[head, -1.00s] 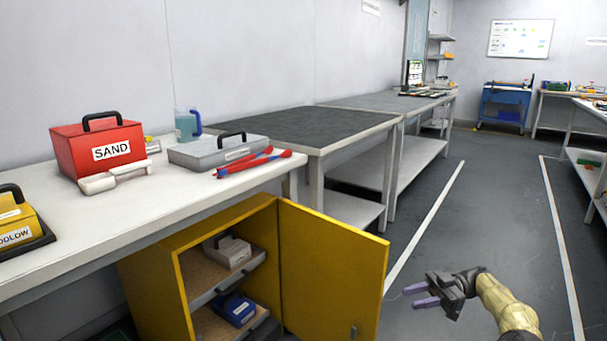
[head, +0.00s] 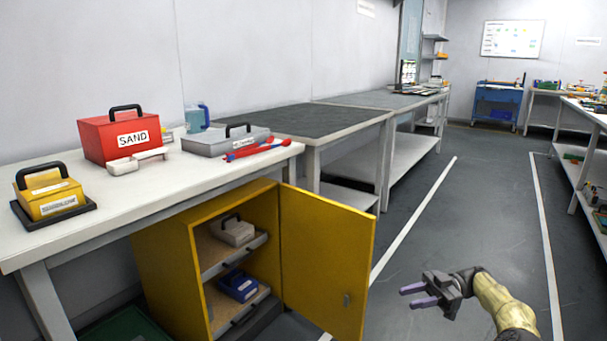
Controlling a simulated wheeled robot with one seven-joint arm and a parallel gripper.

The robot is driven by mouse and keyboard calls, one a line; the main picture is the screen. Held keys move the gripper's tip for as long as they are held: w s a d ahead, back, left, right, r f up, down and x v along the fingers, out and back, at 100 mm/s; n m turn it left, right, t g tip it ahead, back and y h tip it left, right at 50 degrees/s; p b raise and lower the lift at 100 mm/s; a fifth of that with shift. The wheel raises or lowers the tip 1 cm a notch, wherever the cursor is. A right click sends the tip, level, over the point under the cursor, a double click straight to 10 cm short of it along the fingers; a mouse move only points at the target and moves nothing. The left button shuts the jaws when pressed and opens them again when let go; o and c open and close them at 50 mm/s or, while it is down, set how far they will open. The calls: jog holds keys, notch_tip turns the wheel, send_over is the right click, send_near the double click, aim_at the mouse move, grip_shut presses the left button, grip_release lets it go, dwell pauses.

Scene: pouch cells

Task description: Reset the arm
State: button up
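My gripper (head: 418,296) is at the lower right of the head view, over the grey floor. Its two purple fingers are apart and nothing is between them. It points left toward the open door of the yellow cabinet (head: 186,262), with a gap between them in the picture. My arm comes in from the bottom right edge and looks folded low.
The open cabinet door (head: 325,262) sticks out into the aisle. On the white table (head: 130,205) stand a red SAND box (head: 110,145), a yellow box (head: 52,197) and a grey case (head: 212,143). The floor (head: 425,215) to the right is clear.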

jog(key=w+a+r+m+t+h+p, duration=0.3)
jog(key=w+a+r+m+t+p, duration=0.15)
jog(key=a+r+t, duration=0.5)
jog(key=w+a+r+m+t+h+p, duration=0.2)
jog(key=w+a+r+m+t+p, duration=0.35)
jog(key=a+r, duration=0.7)
jog(key=s+d+f+m+g+h+p, duration=0.1)
jog(key=s+d+f+m+h+p, duration=0.2)
jog(key=s+h, duration=0.45)
jog(key=s+d+f+m+g+h, duration=0.1)
jog(key=s+d+f+m+h, duration=0.3)
jog(key=s, duration=0.6)
jog(key=s+d+m+g+p, duration=0.2)
jog(key=s+m+g, duration=0.3)
jog(key=s, duration=1.4)
notch_tip(320, 180, up, 37)
jog(key=n+g+p, duration=0.1)
jog(key=p, duration=3.7)
jog(key=shift+s+h, duration=0.2)
jog(key=shift+h, duration=0.25)
jog(key=shift+a, duration=0.15)
